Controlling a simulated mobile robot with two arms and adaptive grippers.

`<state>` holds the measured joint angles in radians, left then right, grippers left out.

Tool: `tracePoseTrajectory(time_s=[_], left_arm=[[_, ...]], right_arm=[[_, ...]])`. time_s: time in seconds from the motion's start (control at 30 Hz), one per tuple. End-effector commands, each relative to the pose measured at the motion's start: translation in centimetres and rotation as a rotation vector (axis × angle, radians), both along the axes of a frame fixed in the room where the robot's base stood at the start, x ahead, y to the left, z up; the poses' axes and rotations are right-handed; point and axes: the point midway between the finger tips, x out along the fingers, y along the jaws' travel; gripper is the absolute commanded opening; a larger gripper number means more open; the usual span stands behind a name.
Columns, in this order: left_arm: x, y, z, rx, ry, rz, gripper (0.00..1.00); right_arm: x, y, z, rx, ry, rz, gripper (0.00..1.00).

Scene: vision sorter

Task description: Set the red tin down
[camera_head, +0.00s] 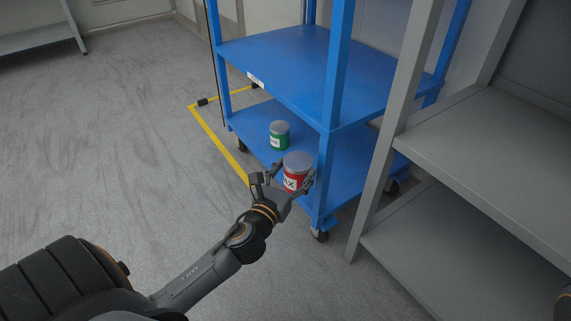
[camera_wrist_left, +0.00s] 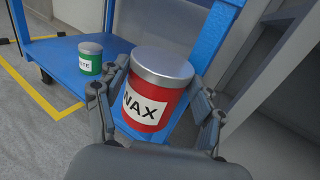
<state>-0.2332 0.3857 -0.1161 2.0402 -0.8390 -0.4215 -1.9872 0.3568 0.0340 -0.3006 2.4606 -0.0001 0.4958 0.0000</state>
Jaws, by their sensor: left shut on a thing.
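The red tin (camera_head: 297,170) has a grey lid and a white label; in the left wrist view the tin (camera_wrist_left: 150,95) reads "WAX". My left gripper (camera_head: 284,181) is shut on it, with one finger on each side. In the head view the tin shows in front of the lower shelf (camera_head: 262,146) of a blue cart, near its front corner post. I cannot tell whether its base touches the shelf; the gripper hides part of it. My right gripper is not in view.
A green tin (camera_head: 279,136) stands on the lower shelf, left of and behind the red one. The cart's upper shelf (camera_head: 310,65) is empty and overhangs the lower one. A blue post (camera_head: 327,165) is close on the right. Grey shelving (camera_head: 480,150) stands further right.

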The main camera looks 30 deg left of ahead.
Motion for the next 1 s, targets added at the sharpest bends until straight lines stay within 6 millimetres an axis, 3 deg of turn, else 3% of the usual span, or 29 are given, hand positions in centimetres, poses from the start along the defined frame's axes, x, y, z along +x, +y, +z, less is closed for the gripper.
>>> tracePoseTrajectory(time_s=[0.2,0.5,0.7,0.77,1.0], left_arm=[[-3.4,-4.9,2.5,-0.002,-0.004,-0.057,0.20],[-7.5,-10.7,5.3,-0.005,-0.006,-0.120,0.20],[-7.4,-10.5,5.2,-0.008,-0.002,-0.112,0.20],[-7.4,-10.5,6.5,-0.001,-0.005,-0.116,0.20],[-7.3,-10.5,10.4,0.000,-0.005,-0.116,0.20]], right_arm=[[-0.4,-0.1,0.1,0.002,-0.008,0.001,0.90],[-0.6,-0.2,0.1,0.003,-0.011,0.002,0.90],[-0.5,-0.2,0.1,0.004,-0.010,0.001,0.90],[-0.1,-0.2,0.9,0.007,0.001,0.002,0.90],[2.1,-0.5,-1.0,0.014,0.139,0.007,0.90]])
